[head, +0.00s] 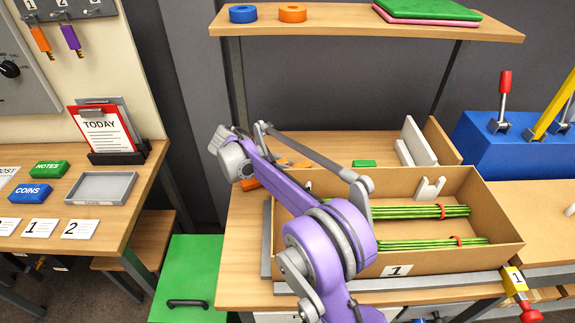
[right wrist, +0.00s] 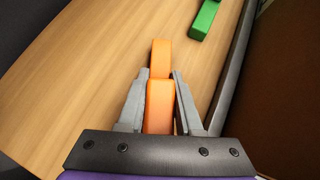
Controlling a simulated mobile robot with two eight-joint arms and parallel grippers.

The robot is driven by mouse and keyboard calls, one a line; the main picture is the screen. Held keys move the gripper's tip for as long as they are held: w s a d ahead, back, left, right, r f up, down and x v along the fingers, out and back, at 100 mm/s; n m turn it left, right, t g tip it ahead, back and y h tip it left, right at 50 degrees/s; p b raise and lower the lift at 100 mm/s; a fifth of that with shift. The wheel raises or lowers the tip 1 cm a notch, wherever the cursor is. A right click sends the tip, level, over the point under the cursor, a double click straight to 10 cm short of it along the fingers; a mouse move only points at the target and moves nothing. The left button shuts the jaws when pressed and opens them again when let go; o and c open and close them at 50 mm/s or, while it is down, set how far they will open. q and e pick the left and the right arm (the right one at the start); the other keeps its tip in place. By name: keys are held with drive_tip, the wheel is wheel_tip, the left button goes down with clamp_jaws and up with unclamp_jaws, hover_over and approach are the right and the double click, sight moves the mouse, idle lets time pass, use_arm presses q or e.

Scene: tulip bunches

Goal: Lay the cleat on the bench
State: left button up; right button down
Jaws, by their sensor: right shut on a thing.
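My right gripper (right wrist: 160,82) is shut on an orange piece, which I take to be the cleat (right wrist: 160,106). In the right wrist view it lies lengthwise between the grey fingers, with more orange (right wrist: 161,57) showing just beyond their tips. I cannot tell whether that is one stepped piece or two. The wooden bench (right wrist: 85,75) lies beneath; I cannot tell whether the cleat touches it. In the head view my purple right arm crosses in front and hides the fingers; orange shows beside it (head: 250,184). My left gripper is not in view.
A cardboard box (head: 500,250) labelled 1 holds green stem bunches (head: 440,211) and a white notched piece (head: 430,188). A green block (head: 364,163) lies behind the box; it also shows in the right wrist view (right wrist: 205,18). Bare bench (head: 340,145) shows behind the box.

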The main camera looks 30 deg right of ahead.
drive_tip(key=shift+f, duration=0.2)
drive_tip(key=c, duration=0.5)
unclamp_jaws()
drive_tip(key=v, duration=1)
drive_tip(key=shift+a+r+p, duration=0.25)
drive_tip(key=shift+a+p, duration=0.05)
drive_tip(key=shift+a, duration=0.05)
drive_tip(key=shift+a, duration=0.1)
